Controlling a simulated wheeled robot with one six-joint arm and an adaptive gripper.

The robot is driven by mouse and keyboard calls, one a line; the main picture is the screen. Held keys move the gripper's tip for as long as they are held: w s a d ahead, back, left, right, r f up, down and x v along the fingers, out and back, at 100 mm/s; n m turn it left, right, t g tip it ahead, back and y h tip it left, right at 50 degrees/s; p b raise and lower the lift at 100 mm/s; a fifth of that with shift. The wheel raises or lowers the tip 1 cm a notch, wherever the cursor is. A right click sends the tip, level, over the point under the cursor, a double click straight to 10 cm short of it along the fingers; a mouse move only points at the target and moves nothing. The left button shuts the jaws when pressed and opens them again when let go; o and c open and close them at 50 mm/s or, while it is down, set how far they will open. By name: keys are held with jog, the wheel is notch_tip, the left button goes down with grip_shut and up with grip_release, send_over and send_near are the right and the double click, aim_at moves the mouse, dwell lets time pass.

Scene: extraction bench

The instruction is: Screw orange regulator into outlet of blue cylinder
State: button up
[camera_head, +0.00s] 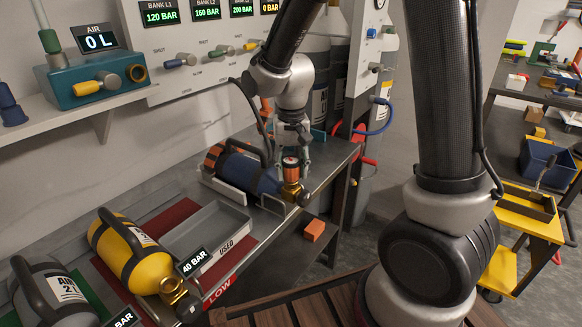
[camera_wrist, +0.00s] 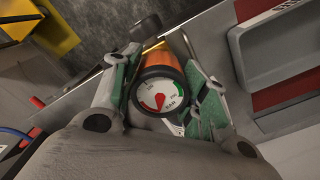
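The blue cylinder (camera_head: 246,174) lies on its side in a grey cradle (camera_head: 225,188) on the bench, its brass valve (camera_head: 291,190) pointing right. The orange regulator (camera_head: 290,163) stands upright above the valve, in line with it. Whether its thread sits in the outlet cannot be told. My gripper (camera_head: 291,153) reaches down from above. In the wrist view, the green-padded fingers of my gripper (camera_wrist: 160,90) close on both sides of the regulator (camera_wrist: 160,92), whose round white gauge faces the camera, with a red mark at the lower left.
A yellow cylinder (camera_head: 132,252) and a grey cylinder (camera_head: 52,292) lie at the front left. A grey tray (camera_head: 205,232) marked USED sits beside the blue cylinder. An orange block (camera_head: 313,230) lies below the bench top. Wall panels and a shelf stand behind.

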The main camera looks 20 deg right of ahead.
jog(key=o, duration=0.4)
jog(key=shift+c, duration=0.2)
notch_tip(320, 180, up, 12)
dwell(0.5)
jog(key=shift+n, duration=0.3)
jog(key=s+d+r+t, duration=0.2)
jog(key=s+d, duration=0.5)
jog(key=s, duration=0.2)
jog(key=s+d+r+n+t, duration=0.1)
jog(key=s+d+r+t, duration=0.1)
jog(key=s+d, duration=0.5)
jog(key=s+r, duration=0.1)
jog(key=s, duration=0.2)
jog(key=shift+d+r, duration=0.25)
jog(key=shift+d, duration=0.15)
